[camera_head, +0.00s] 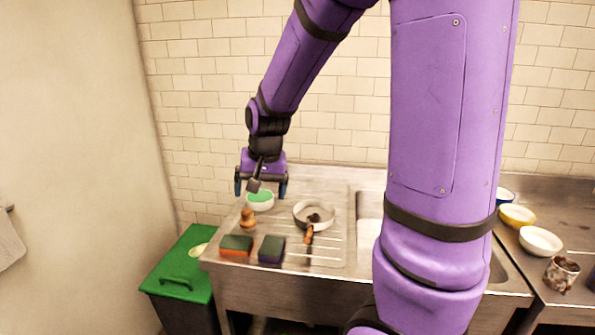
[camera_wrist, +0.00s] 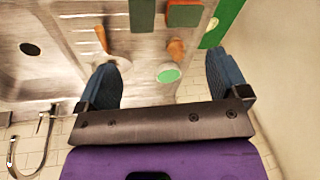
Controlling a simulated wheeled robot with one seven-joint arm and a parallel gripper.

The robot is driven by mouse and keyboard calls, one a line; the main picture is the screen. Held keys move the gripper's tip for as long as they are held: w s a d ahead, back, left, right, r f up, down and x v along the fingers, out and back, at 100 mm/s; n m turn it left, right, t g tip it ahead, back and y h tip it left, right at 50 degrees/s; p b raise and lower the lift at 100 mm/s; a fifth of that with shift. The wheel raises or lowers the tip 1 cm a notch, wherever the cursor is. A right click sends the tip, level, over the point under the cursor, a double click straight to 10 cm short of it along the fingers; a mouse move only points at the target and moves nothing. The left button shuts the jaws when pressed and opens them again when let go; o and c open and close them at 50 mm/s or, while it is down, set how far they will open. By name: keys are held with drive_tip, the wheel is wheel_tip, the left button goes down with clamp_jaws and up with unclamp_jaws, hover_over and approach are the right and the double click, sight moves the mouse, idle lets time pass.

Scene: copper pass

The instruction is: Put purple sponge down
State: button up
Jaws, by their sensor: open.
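The purple sponge (camera_head: 271,250), a block with a dark scouring top and a purple lower part, lies on the steel drainboard (camera_head: 335,250) near its front edge. It also shows at the top of the wrist view (camera_wrist: 142,14). My gripper (camera_head: 261,188) is open with nothing between its fingers. In the wrist view both blue fingers (camera_wrist: 166,82) are spread wide.
An orange sponge (camera_head: 236,245) with a green top lies just left of the purple one. A wooden-handled brush (camera_head: 247,219) and a pan (camera_head: 314,214) stand behind. A green-lidded bin (camera_head: 182,265) is at left, bowls (camera_head: 540,241) at right. The tiled wall is close behind.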

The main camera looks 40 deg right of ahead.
drive_tip(key=s+a+r+n+t, duration=0.1)
drive_tip(key=s+a+r+n, duration=0.2)
drive_tip(key=s+r, duration=0.4)
drive_tip(key=s+a+r+n+t, duration=0.1)
drive_tip(key=s+a+r+n, duration=0.2)
drive_tip(key=s, duration=1)
wheel_tip(320, 180, up, 4)
drive_tip(key=shift+f+n+t, duration=0.15)
drive_tip(key=shift+n+t, duration=0.15)
drive_tip(key=shift+n, duration=0.2)
drive_tip(key=shift+a, duration=0.1)
